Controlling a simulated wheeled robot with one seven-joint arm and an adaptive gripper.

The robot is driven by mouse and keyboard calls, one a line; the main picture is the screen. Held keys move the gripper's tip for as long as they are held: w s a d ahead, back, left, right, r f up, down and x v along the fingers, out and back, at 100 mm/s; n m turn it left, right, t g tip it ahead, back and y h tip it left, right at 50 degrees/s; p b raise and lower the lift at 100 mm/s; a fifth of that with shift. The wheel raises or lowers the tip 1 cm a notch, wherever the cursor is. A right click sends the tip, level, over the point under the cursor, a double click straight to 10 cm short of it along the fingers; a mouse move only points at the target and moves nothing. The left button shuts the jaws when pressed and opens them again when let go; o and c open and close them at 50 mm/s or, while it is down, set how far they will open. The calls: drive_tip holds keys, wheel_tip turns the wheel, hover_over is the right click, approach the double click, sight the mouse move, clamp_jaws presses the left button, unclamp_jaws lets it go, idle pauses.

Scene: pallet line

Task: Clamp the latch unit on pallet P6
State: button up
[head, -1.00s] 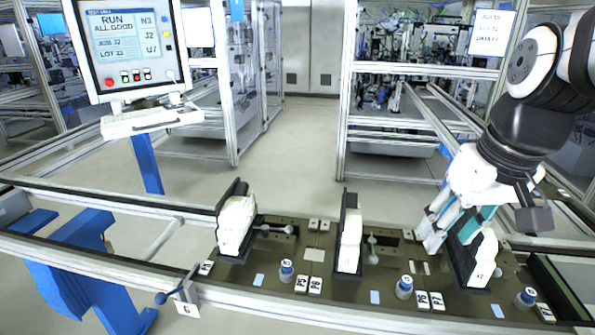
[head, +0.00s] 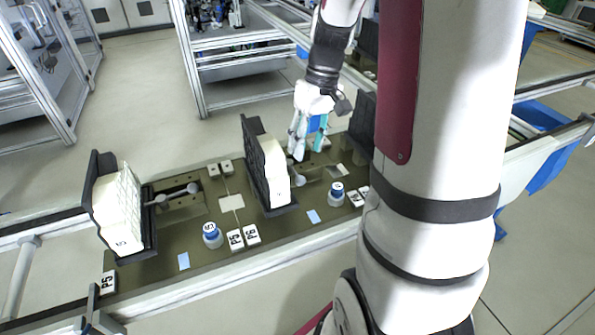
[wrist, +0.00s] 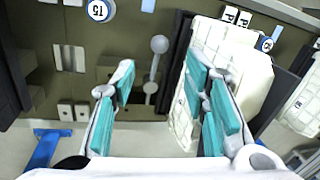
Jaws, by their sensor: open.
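The latch unit (head: 276,172), a white block against a dark upright plate, stands on the middle pallet, whose small tag (head: 251,234) seems to read P6. Its ball-ended lever (wrist: 152,75) lies beside the block in the wrist view. My gripper (head: 308,142) is just behind and right of this unit in the head view. In the wrist view my gripper (wrist: 165,105) is open, with teal-padded fingers on both sides of the lever. The right fingers overlap the white block (wrist: 190,120); I cannot tell whether they touch it. Nothing is held.
A similar unit (head: 120,212) with its lever (head: 178,194) stands on the left pallet. Another dark plate (head: 362,118) is partly hidden by my arm. Numbered blue-and-white knobs (head: 212,236) line the front edge. Aluminium frames (head: 235,65) stand behind; floor lies between.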

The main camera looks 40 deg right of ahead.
sight(301, 176)
drive_tip(key=f, duration=0.3)
drive_tip(key=a+f, duration=0.1)
drive_tip(key=f, duration=0.4)
drive_tip(key=shift+a+f, duration=0.35)
drive_tip(key=shift+c, duration=0.2)
clamp_jaws()
